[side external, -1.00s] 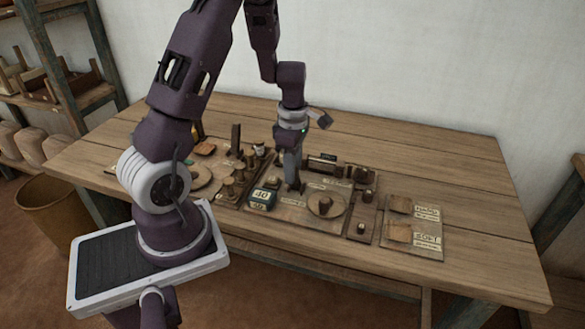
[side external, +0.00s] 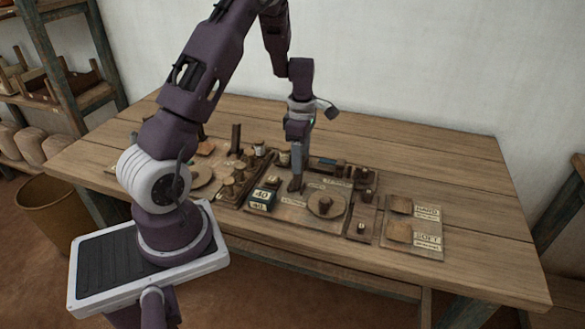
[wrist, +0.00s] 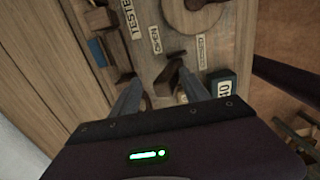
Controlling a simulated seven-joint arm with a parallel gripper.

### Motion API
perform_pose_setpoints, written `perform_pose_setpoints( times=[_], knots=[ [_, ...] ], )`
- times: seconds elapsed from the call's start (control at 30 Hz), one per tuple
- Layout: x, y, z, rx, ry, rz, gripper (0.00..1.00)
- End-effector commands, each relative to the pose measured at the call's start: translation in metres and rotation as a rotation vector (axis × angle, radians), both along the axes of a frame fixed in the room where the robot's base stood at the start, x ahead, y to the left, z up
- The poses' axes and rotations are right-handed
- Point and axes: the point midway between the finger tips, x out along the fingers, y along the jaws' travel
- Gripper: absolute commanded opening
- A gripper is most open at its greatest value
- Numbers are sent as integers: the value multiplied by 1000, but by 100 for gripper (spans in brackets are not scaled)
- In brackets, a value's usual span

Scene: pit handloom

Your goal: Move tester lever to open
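The tester lever (wrist: 168,76) is a dark brown wooden piece on the tester board (wrist: 150,55), beside small OPEN and CLOSED labels in the wrist view. In the side view the lever (side external: 295,186) stands just below my fingertips. My gripper (wrist: 158,78) is open, with its two grey fingers apart and pointing down at the board. The lever shows between the fingers, closer to the right one; I cannot tell whether either touches it. In the side view my gripper (side external: 297,170) is directly over the lever, and its finger gap is hard to see.
A round wooden disc with a knob (side external: 325,204) lies right of the lever. A dark box numbered 40 (side external: 262,198) stands close at left. Several spools (side external: 231,185) stand farther left. A board with HARD and SOFT labels (side external: 413,228) lies at right. The table's right end is clear.

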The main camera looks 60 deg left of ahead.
Motion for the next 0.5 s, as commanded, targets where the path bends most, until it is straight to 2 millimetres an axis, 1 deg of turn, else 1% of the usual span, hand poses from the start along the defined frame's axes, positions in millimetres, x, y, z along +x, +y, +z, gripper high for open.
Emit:
perform_pose_setpoints(
  times=[0.03, 0.2, 0.5],
  knots=[
    [3, 4, 0, 10, -7, 2, 38],
    [4, 6, 0, 13, -10, 3, 38],
    [1, 3, 0, 13, -10, 5, 38]
  ],
)
